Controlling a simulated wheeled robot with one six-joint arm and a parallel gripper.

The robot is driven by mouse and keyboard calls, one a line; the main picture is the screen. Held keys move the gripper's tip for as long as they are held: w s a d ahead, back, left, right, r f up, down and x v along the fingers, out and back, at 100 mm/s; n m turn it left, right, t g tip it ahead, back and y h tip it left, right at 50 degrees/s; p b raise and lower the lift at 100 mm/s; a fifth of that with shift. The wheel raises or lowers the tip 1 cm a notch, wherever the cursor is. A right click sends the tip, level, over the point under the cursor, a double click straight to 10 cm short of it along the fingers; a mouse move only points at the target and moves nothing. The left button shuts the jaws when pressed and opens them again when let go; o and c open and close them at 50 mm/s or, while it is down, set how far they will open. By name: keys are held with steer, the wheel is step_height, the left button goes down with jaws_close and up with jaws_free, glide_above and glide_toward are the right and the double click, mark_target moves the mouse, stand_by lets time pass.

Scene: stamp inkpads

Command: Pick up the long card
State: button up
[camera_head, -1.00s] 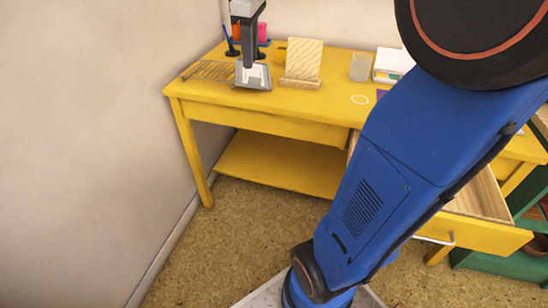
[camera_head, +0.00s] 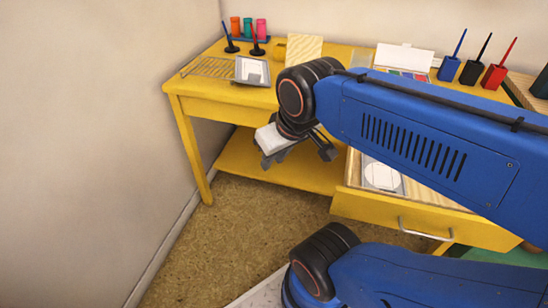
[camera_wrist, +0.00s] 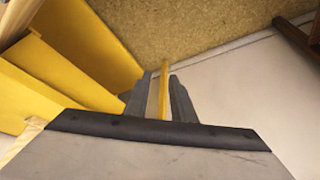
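My gripper (camera_head: 298,150) hangs in front of the yellow table, above the lower shelf and left of the open drawer. In the wrist view its two grey fingers (camera_wrist: 160,97) stand apart. A yellow strip, which looks like a table leg behind, shows between them, and I see nothing held. I cannot tell for sure which thing is the long card. A small tray (camera_head: 240,77) with a pale grey piece lies at the table's left front.
The drawer (camera_head: 415,222) is open and holds a pale round item (camera_head: 382,176). A wire rack (camera_head: 208,67), dark stamps (camera_head: 256,45), coloured bottles (camera_head: 248,27), an open paint box (camera_head: 403,60) and brush pots (camera_head: 471,71) stand on the table. A wall borders the left.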

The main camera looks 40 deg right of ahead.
steer(key=shift+o, duration=0.6)
steer(key=w+d+r+m+g, duration=0.1)
steer(key=w+d+r+m, duration=0.3)
steer(key=w+r+m, duration=0.6)
steer(key=w+d+r+m+g, duration=0.2)
steer(key=w+d+r+m, duration=0.3)
steer(key=w+r+m, duration=0.6)
steer(key=w+d+m, duration=0.3)
steer(key=w+d, duration=0.2)
steer(key=w, duration=0.5)
steer(key=shift+g+h, duration=0.3)
steer(key=shift+g, duration=0.1)
steer(key=f, duration=0.7)
steer(key=w+f, duration=0.1)
steer(key=f, duration=0.2)
steer(key=shift+d+f, duration=0.3)
steer(key=shift+w+a+f, duration=0.1)
steer(key=shift+f, duration=1.3)
steer(key=shift+w+a+f, duration=0.1)
steer(key=shift+f, duration=1.25)
jaws_close()
